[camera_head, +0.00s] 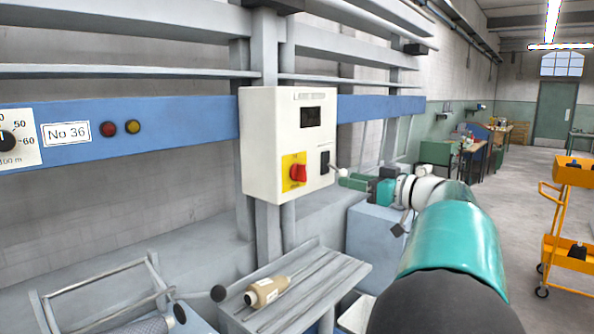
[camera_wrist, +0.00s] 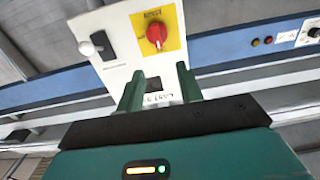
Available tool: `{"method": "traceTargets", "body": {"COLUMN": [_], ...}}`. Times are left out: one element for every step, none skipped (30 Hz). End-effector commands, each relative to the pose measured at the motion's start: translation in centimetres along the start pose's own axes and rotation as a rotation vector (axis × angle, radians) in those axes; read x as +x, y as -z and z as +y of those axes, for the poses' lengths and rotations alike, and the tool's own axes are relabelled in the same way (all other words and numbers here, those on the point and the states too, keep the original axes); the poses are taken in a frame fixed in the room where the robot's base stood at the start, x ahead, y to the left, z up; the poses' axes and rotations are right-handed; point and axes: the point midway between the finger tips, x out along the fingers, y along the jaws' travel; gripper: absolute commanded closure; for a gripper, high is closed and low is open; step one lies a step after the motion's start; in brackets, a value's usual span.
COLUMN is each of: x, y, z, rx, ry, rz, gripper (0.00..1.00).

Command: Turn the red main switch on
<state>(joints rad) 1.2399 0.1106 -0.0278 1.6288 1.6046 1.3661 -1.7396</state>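The red main switch (camera_head: 298,173) is a rotary knob on a yellow plate (camera_head: 287,162), low on the front of a white control box (camera_head: 262,118). In the wrist view the red switch (camera_wrist: 157,33) sits above the fingertips, with its yellow plate around it; the box looks turned over there. My gripper (camera_head: 345,181) is right of the box in the head view, apart from the red switch. In the wrist view my gripper (camera_wrist: 160,69) has its two green fingers spread, with nothing between them. The knob's exact setting is too small to read.
A black toggle with a pale-tipped lever (camera_head: 335,168) is right of the red switch, close to my fingers. A dark display (camera_head: 311,117) is above. A blue rail (camera_head: 190,118) runs behind the box. A bobbin (camera_head: 266,292) lies on a grey shelf (camera_head: 325,283) below.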

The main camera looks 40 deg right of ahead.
Motion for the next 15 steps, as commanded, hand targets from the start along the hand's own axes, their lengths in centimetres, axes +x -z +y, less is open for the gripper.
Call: {"method": "traceTargets", "body": {"x": [-0.2,-0.2,-0.1,0.1,0.3,0.8,1.2,1.6,2.3,2.8,3.4,4.2,4.9,5.5,6.3], "y": [0.1,0.1,0.1,0.1,0.1,0.0,0.0,0.1,0.1,0.1,0.1,0.1,0.1,0.0,0.0], "z": [0.3,0.3,0.3,0.4,0.4,0.4,0.4,0.4,0.4,0.5,0.5,0.5,0.5,0.5,0.5], "rx": [-0.003,-0.004,-0.004,-0.004,-0.004,-0.003,-0.003,-0.003,-0.003,-0.003,-0.003,-0.003,-0.003,-0.002,-0.003], "ry": [-0.006,-0.007,-0.009,-0.009,-0.010,-0.011,-0.011,-0.011,-0.013,-0.012,-0.012,-0.012,-0.012,-0.011,-0.011], "rz": [0.005,0.006,0.007,0.007,0.006,0.006,0.006,0.006,0.006,0.006,0.006,0.005,0.005,0.005,0.005], "gripper": [0.64,0.64,0.64,0.64,0.64,0.64,0.64,0.64,0.64,0.64,0.64,0.64,0.64,0.64,0.64]}}
